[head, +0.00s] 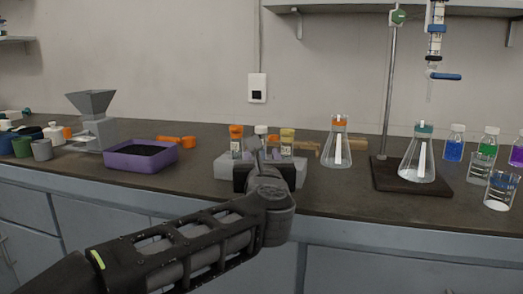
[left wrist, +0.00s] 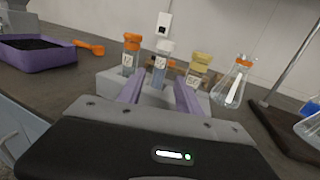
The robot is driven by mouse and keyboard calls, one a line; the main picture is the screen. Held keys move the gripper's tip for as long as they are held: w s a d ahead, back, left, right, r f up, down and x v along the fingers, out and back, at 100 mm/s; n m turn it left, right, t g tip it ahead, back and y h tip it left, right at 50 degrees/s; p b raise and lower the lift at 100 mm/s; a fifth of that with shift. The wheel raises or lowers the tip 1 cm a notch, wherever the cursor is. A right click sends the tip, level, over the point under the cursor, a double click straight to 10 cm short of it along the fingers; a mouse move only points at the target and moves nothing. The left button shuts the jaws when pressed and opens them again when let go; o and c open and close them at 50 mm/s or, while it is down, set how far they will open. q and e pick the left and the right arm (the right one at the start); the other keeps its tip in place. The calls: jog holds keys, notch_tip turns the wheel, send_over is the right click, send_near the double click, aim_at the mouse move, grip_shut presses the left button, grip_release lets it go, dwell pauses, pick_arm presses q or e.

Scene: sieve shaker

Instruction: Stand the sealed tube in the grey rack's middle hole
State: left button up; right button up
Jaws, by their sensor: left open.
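The grey rack (head: 228,168) stands on the dark bench, partly hidden behind my left gripper. Three capped tubes stand upright in a row in it: an orange-capped one (left wrist: 131,55) at the left, a white-capped one (left wrist: 161,62) in the middle and a yellow-capped one (left wrist: 198,68) at the right. My left gripper (left wrist: 158,86) is open. Its two purple-grey fingers point at the rack, with the white-capped tube between them in the left wrist view. I cannot tell whether they touch it. The lower part of that tube is hidden in the head view. My right gripper is in neither view.
An orange-stoppered flask (head: 337,150) stands right of the rack. A stand with a dark base (head: 385,178) and a second flask (head: 420,160) is farther right, with several bottles and beakers. A purple tray (head: 128,160) and an orange scoop (head: 178,141) lie left.

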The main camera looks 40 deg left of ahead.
pick_arm(q)
jog(key=p+v, duration=0.1)
jog(key=v, duration=0.5)
jog(key=shift+s+d+r, duration=0.1)
jog(key=shift+s+d, duration=0.2)
jog(key=shift+s, duration=0.1)
